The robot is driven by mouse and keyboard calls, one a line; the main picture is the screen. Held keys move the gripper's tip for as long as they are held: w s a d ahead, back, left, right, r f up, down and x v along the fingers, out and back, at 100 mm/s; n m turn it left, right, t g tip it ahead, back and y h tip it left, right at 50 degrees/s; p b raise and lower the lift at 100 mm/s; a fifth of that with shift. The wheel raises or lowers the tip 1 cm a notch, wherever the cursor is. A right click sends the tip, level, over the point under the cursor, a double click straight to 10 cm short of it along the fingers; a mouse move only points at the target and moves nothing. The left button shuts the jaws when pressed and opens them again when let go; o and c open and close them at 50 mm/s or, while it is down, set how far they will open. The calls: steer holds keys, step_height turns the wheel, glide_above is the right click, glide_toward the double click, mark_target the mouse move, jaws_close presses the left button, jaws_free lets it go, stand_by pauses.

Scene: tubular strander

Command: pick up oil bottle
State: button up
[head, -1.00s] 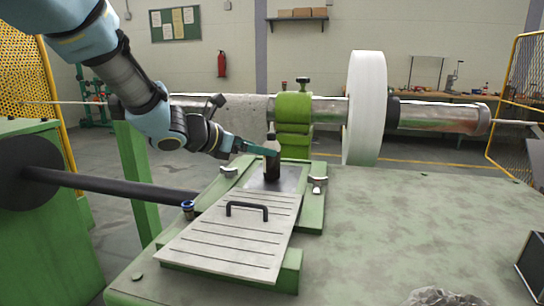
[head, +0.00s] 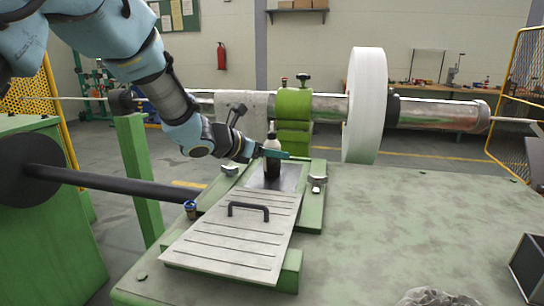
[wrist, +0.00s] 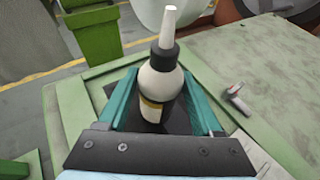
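The oil bottle (head: 271,168) stands upright on a dark flat pad behind the ribbed cover plate. In the wrist view the bottle (wrist: 160,88) shows a white body, black collar, white nozzle and part of a yellow-edged label. My gripper (head: 284,155) is level with the bottle's upper part. In the wrist view its teal fingers (wrist: 157,82) lie on either side of the bottle, with visible gaps near the palm. The gripper is open around the bottle.
The ribbed plate (head: 225,240) with a black handle (head: 248,207) lies in front of the bottle. A green clamp block (head: 293,120) and shaft stand behind it, with a large white disc (head: 366,105) to the right. The green tabletop (head: 420,220) at right is mostly clear.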

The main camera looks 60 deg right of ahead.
jaws_close()
stand_by(0.3)
